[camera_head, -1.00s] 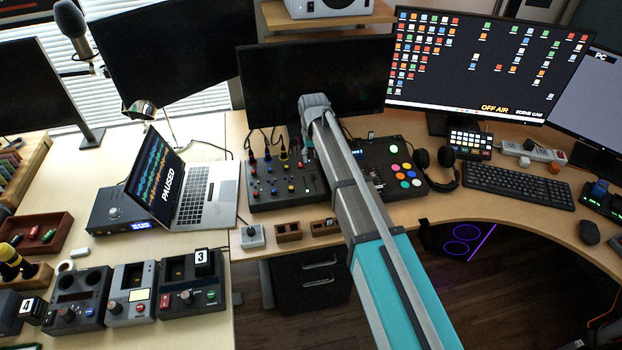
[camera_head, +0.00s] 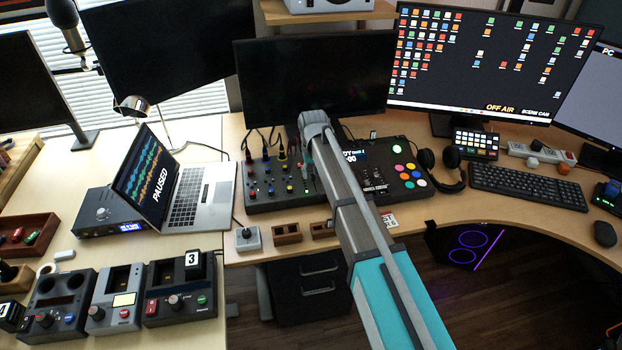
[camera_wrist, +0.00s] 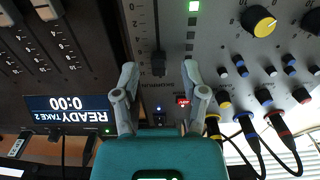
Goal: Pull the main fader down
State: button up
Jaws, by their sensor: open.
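The mixer (camera_head: 262,200) is a grey panel with coloured knobs and plugged cables, left of my arm in the head view. In the wrist view its panel (camera_wrist: 226,30) appears upside down. A dark fader cap (camera_wrist: 159,63), apparently the main fader, sits in a long dark slot (camera_wrist: 156,20), near the slot's lower end in the picture. My gripper (camera_wrist: 159,72) is open, with one finger on each side of the cap and visible gaps to both.
A dark console (camera_head: 372,172) with coloured buttons stands right of the mixer; its display (camera_wrist: 70,108) reads "READY TAKE 2". Cables (camera_wrist: 245,130) run from the mixer's edge. A laptop (camera_head: 180,192) is left of the mixer.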

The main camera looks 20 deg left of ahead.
jog(key=shift+f+b, duration=0.3)
jog(key=shift+f, duration=0.2)
grip_shut()
